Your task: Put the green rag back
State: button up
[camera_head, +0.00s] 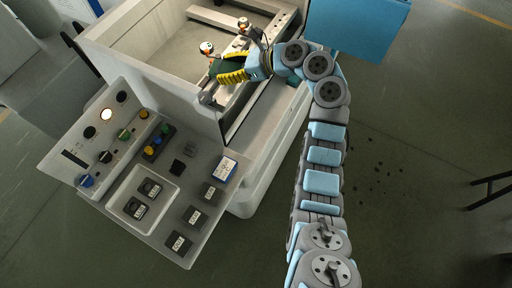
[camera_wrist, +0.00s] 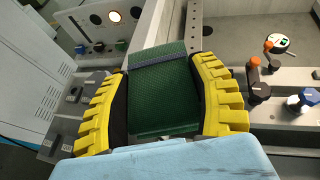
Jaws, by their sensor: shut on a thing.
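The green rag (camera_wrist: 163,92) is a folded dark green cloth with a grey-blue stripe across it. It sits between the two yellow ribbed fingers of my gripper (camera_wrist: 162,70) in the wrist view, which touch it on both sides. In the head view my gripper (camera_head: 226,74) is over the near edge of the machine's open tank, and only a little of the rag (camera_head: 215,67) shows beside the yellow finger. Whether the rag touches the surface below is hidden.
The machine tank (camera_head: 160,80) has pale walls and rails with orange-topped clamps (camera_head: 207,48). The control panel (camera_head: 110,130) with knobs and a lit lamp stands at left. Its shelf carries a pale tray (camera_head: 168,187) with black blocks, several labelled blocks (camera_head: 194,216) and a blue-white box (camera_head: 226,169).

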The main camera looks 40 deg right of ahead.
jog(key=w+d+f+b, duration=0.2)
jog(key=d+f, duration=0.4)
jog(key=f, duration=0.5)
jog(key=m+t+h+b, duration=0.1)
jog(key=m+h+b, duration=0.2)
jog(key=b, duration=0.1)
send_over(255, 145)
notch_tip(255, 145, down, 25)
notch_tip(255, 145, down, 5)
jog(key=b, duration=0.2)
jog(key=shift+s+a+f+b, duration=0.1)
jog(key=shift+f+b, duration=0.1)
jog(key=shift+b, duration=0.2)
jog(key=shift+f+b, duration=2.05)
jog(key=shift+f, duration=0.2)
jog(key=shift+f, duration=0.15)
jog(key=o, duration=1.2)
jog(key=shift+c, duration=0.2)
